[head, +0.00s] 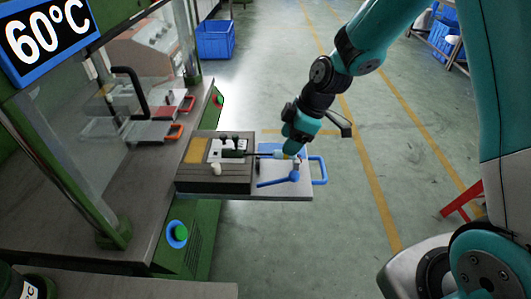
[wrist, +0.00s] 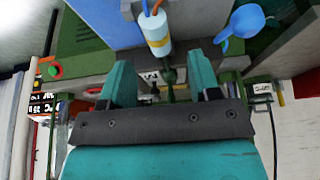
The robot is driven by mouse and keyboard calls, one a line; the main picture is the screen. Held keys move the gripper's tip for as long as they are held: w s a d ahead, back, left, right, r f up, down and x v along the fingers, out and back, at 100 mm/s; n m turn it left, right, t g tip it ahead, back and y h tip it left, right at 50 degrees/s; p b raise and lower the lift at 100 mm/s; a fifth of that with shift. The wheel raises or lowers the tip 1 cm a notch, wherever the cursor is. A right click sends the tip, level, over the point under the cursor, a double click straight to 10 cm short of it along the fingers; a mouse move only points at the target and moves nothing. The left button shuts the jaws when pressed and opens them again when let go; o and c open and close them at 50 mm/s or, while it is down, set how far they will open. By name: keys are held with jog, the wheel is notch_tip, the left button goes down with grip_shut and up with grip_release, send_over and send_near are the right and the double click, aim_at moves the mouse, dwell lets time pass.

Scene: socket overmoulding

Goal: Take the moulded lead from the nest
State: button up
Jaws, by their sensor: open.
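The moulded lead lies in the nest (head: 214,171) on the pulled-out tray. Its dark cable (head: 258,153) runs right, towards my gripper (head: 290,152). In the wrist view the lead shows as a pale sleeve (wrist: 157,38) with a yellow band, with orange and blue wires at one end and a dark green cable (wrist: 168,75) at the other. My gripper (wrist: 162,72) is open there, its two teal fingers apart on either side of the dark cable. I cannot tell whether either finger touches it. My wrist hides part of the sleeve in the head view.
A blue handle (head: 320,170) is at the tray's right end. The green machine (head: 190,245) is left; open floor lies right.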

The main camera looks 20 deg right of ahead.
aim_at(259, 154)
jog(key=x, duration=0.4)
jog(key=shift+d+f+p, duration=0.1)
jog(key=shift+f+p, duration=0.25)
jog(key=shift+c, duration=0.3)
jog(key=c, duration=1)
jog(key=shift+r, duration=0.15)
